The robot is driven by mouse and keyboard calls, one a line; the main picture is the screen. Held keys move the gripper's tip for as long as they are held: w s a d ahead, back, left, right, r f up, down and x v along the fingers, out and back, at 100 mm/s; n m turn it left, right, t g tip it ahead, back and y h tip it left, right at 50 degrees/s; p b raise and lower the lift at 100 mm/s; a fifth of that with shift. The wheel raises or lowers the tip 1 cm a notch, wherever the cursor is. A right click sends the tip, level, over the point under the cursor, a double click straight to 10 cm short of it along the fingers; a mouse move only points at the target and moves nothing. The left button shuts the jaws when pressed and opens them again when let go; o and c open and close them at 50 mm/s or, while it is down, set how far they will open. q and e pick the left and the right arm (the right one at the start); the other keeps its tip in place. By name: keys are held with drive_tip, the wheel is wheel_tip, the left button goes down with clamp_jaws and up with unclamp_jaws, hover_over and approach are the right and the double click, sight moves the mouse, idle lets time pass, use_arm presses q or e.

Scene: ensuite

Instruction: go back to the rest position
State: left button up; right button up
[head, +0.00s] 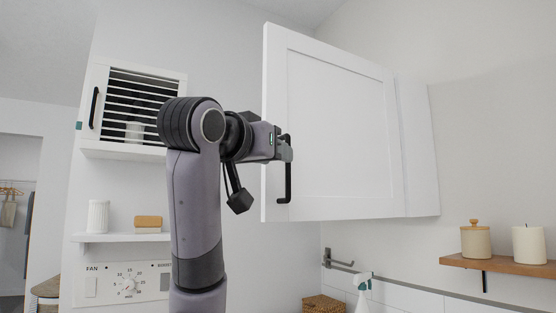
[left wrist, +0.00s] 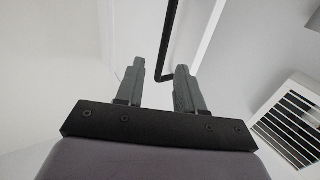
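My left gripper (head: 286,150) is at the upper part of the black bar handle (head: 287,184) on the white cabinet door (head: 340,135). The door stands swung out from the wall cabinet. In the left wrist view, the two grey fingers of my left gripper (left wrist: 160,78) are apart, with clear gaps beside the handle (left wrist: 168,50). The handle's bent end shows between the fingers; I cannot tell whether it is between the tips or just beyond them. My right gripper is in neither view.
A louvered cabinet (head: 139,105) hangs at left above a shelf (head: 120,237) with a white cup (head: 98,216) and a tan block (head: 148,222). A fan control panel (head: 125,284) is below. At right, a wooden shelf (head: 500,265) holds two jars. A spray bottle (head: 362,292) stands low.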

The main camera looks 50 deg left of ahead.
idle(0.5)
